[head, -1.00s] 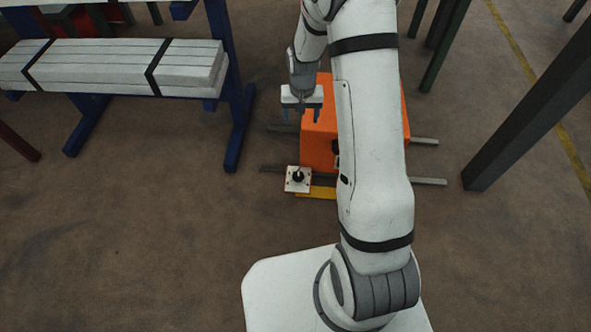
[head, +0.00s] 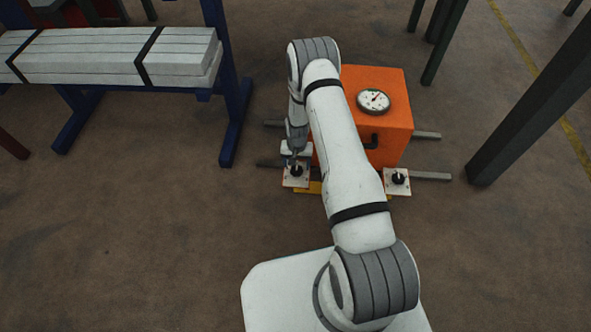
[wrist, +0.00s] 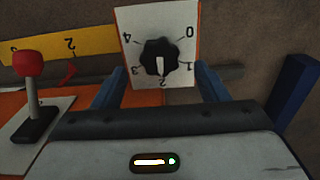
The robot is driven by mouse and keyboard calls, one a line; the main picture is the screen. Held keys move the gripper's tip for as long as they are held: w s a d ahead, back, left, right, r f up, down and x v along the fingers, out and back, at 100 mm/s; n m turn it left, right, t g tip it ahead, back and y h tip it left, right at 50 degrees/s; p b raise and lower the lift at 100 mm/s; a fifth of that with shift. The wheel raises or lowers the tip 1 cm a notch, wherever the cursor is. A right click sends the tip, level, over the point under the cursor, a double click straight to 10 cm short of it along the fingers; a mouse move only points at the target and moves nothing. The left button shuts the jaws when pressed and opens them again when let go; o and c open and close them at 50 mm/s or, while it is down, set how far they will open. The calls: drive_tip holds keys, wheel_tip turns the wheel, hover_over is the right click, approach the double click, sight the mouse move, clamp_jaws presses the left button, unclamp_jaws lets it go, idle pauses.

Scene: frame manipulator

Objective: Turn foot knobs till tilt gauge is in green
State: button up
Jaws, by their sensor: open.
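The round tilt gauge (head: 373,101) lies on top of the orange box (head: 385,125); its needle shows, but its green zone is too small to read. The left foot knob (head: 297,171) and the right foot knob (head: 398,177) are black, each on a white plate at the box's near side. My gripper (head: 291,163) is at the left knob's plate. In the wrist view the black knob (wrist: 160,60) appears between and beyond my open blue fingers (wrist: 159,88), apart from them. Its white mark points to 2 on a dial of 0 to 4.
A yellow scale (wrist: 60,45) with a red pointer (wrist: 70,73) and a red-tipped lever (wrist: 29,66) show at left in the wrist view. Grey bars stick out beside the box. A blue rack (head: 235,110) stands left, a dark post (head: 535,100) right. The near floor is clear.

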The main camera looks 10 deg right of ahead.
sight(296, 169)
drive_tip(key=shift+f+b, duration=0.5)
drive_tip(key=shift+f, duration=1.25)
drive_tip(key=shift+a, duration=0.15)
drive_tip(key=c, duration=1)
drive_tip(key=n, duration=0.4)
drive_tip(key=shift+n, duration=0.3)
drive_tip(key=shift+n+b, duration=0.4)
drive_tip(key=shift+n, duration=1.6)
